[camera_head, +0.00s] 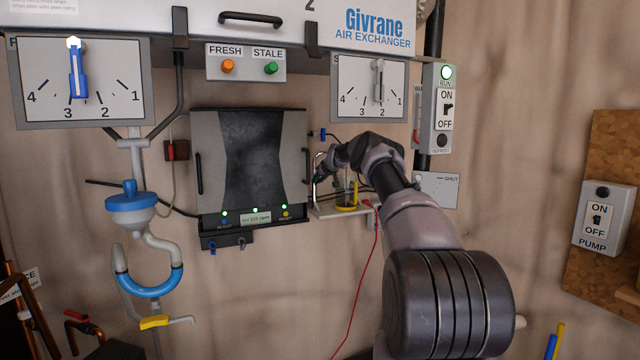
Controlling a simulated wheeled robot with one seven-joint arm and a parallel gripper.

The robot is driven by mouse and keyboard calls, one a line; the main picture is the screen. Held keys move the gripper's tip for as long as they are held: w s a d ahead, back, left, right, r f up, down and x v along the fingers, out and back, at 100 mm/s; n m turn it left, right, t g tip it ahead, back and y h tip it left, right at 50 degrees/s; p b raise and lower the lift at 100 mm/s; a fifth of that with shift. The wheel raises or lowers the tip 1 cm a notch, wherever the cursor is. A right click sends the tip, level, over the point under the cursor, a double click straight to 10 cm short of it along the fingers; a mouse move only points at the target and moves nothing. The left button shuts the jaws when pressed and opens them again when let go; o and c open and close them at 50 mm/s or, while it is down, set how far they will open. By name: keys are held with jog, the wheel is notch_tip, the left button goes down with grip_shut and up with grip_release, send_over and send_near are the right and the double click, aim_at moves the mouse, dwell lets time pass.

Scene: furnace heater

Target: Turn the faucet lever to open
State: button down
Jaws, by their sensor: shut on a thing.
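My gripper (321,176) is small and dark in the view, at the end of my arm, in front of a small shelf right of the dark central panel. It is shut on a thin pale curved piece (315,169) above the shelf's left end. The contact is too small to make out, and I cannot tell whether this piece belongs to a faucet. A yellow lever (154,322) sits on a pale spout at the lower left, below a blue curved tube (150,284). My gripper is well apart from that lever.
The shelf (342,211) carries a yellow-based item (347,207), partly behind my arm. The dark panel (250,157) has handles at both sides. Two dials (82,82) (369,88) hang above. A red cable runs below the shelf. A pump switch (600,217) is at right.

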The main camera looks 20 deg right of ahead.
jog(key=shift+w+r+g, duration=0.1)
jog(key=shift+w+g, duration=0.05)
jog(key=shift+g, duration=0.45)
jog(key=c, duration=0.6)
grip_release()
jog(key=shift+r, duration=0.15)
